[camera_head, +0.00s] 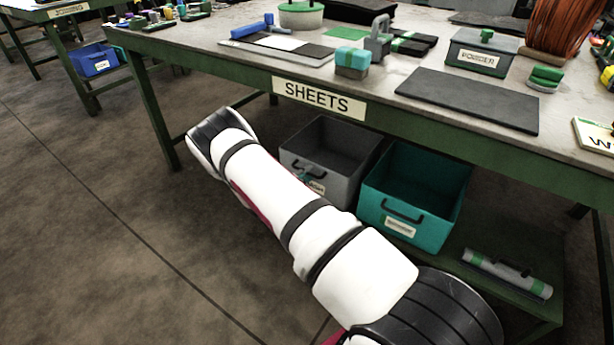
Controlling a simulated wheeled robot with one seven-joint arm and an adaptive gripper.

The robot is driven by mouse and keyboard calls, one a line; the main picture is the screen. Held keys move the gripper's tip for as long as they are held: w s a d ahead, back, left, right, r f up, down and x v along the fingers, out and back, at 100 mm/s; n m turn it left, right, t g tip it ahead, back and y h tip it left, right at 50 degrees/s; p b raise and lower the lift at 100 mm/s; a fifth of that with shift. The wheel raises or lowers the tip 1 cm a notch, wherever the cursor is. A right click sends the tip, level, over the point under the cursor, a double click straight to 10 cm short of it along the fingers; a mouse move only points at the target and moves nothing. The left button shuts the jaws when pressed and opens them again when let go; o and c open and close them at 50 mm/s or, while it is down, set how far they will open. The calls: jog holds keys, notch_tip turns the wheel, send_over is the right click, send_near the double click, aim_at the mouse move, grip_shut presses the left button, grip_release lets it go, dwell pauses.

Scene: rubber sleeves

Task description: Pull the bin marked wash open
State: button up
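Two open-topped bins stand side by side on the low green shelf under the table. The left one is a grey bin (332,148); my arm hides part of its front, with only a bit of its label showing. The right one is a teal bin (434,187) with a dark handle (402,211) and a pale label (399,227) on its front. The writing on both labels is too small to read, so I cannot tell which is marked wash. My white arm reaches up and left in front of the grey bin. My gripper is not visible.
The table (370,85) carries a sign reading SHEETS (318,97), a grey box marked POWDER (478,57) and a dark mat (468,100). A pale roll with green bands (507,274) lies right of the teal bin. The floor (90,220) at left is clear.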

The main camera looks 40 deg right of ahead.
jog(key=shift+w+d, duration=0.1)
jog(key=shift+d, duration=0.2)
grip_shut()
jog(key=f+p+v, duration=0.1)
jog(key=f+v, duration=0.1)
jog(key=v, duration=0.9)
jog(key=a+f+p+v, duration=0.1)
jog(key=f+v, duration=0.1)
jog(key=v, duration=0.9)
jog(key=shift+a+f, duration=0.3)
jog(key=shift+f, duration=0.05)
grip_release()
